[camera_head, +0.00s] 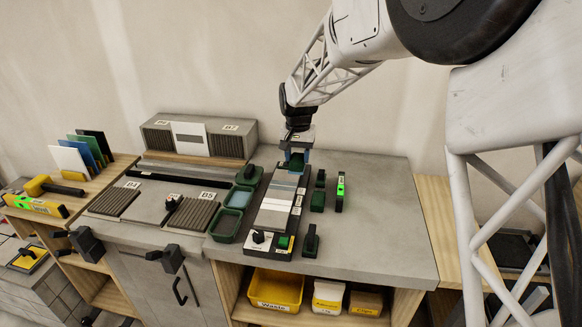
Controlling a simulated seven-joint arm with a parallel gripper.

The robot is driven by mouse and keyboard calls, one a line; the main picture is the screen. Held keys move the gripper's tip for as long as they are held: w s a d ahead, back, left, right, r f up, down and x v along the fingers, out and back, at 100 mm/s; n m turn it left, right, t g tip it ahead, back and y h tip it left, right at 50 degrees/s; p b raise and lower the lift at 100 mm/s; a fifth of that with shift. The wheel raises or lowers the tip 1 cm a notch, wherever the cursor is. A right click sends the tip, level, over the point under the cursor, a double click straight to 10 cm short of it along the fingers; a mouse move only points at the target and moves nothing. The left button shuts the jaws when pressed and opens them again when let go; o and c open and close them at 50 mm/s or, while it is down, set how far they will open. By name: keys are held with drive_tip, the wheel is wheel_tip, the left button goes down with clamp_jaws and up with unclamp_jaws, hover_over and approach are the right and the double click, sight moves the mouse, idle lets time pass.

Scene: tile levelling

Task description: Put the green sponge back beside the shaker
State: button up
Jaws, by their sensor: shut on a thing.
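My gripper (296,157) is at the back of the grey bench, pointing down over the far end of a long strip of grey and white tiles. I cannot pick out the shaker for certain. Small dark and green items (317,200) stand right of the strip, and a black-handled item (311,239) stands near its front end.
Green-rimmed trays (227,223) line the strip's left side. A green and black level tool (340,190) stands to its right. Ribbed grey tiles (191,217) lie on the left bench. The grey bench top (382,235) is clear on the right. A yellow bin (276,289) sits below.

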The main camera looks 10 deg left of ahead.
drive_tip(key=s+d+f, duration=0.3)
drive_tip(key=s+d, duration=0.4)
drive_tip(key=s, duration=0.4)
drive_tip(key=shift+f, duration=0.25)
drive_tip(key=shift+d+f, duration=0.1)
drive_tip(key=shift+f, duration=2.9)
drive_tip(key=shift+f, duration=1.5)
drive_tip(key=o, duration=1.2)
drive_tip(key=shift+c, duration=0.2)
drive_tip(key=shift+r, duration=0.15)
drive_tip(key=shift+o, duration=0.5)
drive_tip(key=shift+r, duration=0.5)
wheel_tip(320, 180, up, 7)
